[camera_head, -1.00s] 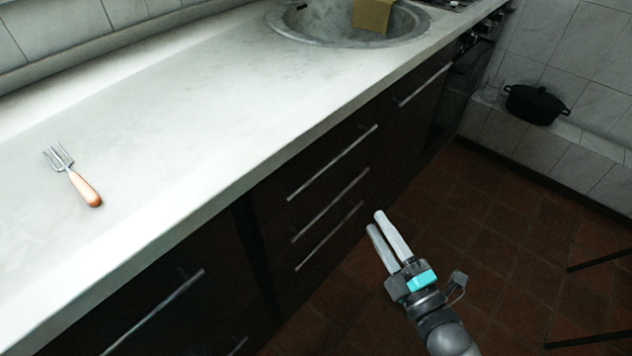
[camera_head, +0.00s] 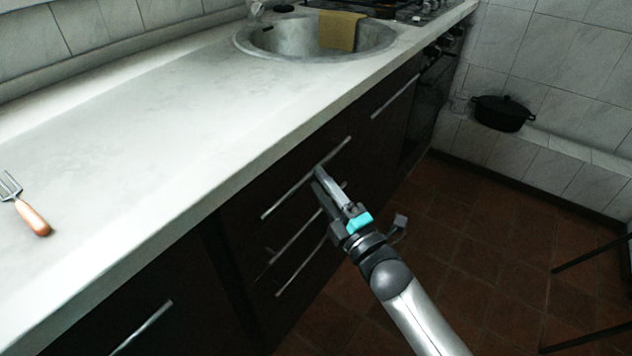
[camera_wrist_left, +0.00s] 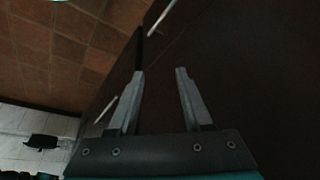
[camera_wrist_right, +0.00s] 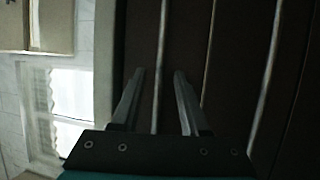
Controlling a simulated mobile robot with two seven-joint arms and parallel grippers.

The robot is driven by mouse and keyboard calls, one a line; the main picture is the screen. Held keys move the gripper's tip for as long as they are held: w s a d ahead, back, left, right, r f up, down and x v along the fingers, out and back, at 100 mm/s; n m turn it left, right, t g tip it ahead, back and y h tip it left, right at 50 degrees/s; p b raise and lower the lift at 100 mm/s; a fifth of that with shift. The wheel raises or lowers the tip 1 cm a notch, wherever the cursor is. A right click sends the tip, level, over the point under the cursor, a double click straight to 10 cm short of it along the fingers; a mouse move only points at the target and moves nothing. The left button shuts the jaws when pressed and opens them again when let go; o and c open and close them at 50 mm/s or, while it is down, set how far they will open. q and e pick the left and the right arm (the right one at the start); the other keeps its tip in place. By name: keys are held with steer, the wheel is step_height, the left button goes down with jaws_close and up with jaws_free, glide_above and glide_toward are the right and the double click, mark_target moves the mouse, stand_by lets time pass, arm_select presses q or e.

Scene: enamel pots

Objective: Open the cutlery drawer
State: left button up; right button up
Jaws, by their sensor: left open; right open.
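A stack of dark drawers with long bar handles is under the counter, and its fronts look shut. The top drawer's handle (camera_head: 284,201) runs just below the counter edge. My right gripper (camera_head: 321,173) is open and empty, with its fingertips at the middle of that handle. In the right wrist view the top handle (camera_wrist_right: 161,60) passes between the two open fingers (camera_wrist_right: 159,72); I cannot tell how deep it lies between them. My left gripper (camera_wrist_left: 160,72) is out of the head view; in its wrist view it is open and empty, facing a dark cabinet front.
The pale counter (camera_head: 130,130) overhangs the drawers. A fork with an orange handle (camera_head: 33,218) lies on it, and a round sink (camera_head: 285,42) with a mustard cloth (camera_head: 340,30) is farther back. A black pot (camera_head: 502,113) sits on a tiled ledge.

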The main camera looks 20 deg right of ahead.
arm_select(q)
steer(key=shift+s+r, duration=0.1)
steer(key=shift+r, duration=0.7)
arm_select(e)
steer(key=shift+x, duration=1.15)
jaws_close()
